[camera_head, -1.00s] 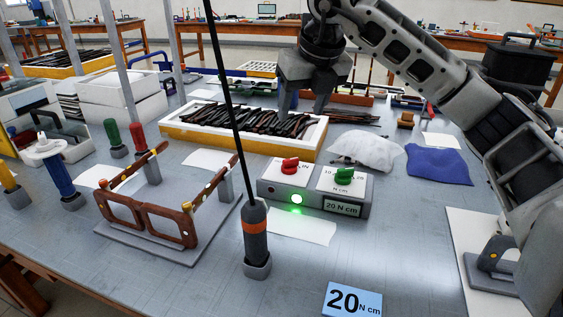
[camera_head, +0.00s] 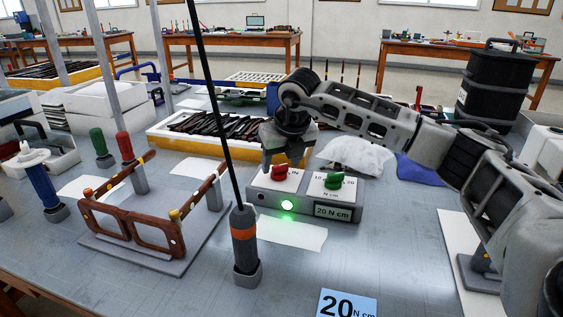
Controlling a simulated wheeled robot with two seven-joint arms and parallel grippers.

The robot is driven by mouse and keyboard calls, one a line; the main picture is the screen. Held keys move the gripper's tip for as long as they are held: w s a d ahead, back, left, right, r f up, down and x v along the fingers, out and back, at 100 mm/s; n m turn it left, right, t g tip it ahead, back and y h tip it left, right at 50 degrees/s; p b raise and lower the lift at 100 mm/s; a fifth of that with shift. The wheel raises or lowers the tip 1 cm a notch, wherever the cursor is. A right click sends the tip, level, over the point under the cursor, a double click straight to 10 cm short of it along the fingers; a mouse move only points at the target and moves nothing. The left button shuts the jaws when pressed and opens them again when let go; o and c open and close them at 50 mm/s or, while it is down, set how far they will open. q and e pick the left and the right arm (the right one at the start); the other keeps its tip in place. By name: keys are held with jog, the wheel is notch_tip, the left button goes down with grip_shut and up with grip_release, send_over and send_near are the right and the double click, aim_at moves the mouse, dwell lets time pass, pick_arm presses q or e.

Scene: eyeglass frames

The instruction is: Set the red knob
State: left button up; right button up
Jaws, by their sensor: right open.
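The red knob (camera_head: 278,172) sits on the left half of the grey control box (camera_head: 262,197), on a white label plate. The green knob (camera_head: 333,181) sits to its right, above a dark display reading 20 N cm (camera_head: 333,212). A green light (camera_head: 287,205) glows on the box front. My right gripper (camera_head: 286,160) points down, open, just above and behind the red knob, with its fingers to either side. Whether it touches the knob cannot be told. My left gripper is not in view.
Brown eyeglass frames (camera_head: 150,232) rest on a fixture at left. A tray of dark temple pieces (camera_head: 160,132) lies behind. A blue 20 N cm card (camera_head: 346,304) lies in front.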

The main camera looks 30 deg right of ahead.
jog(key=shift+f, duration=0.15)
jog(key=c, duration=1)
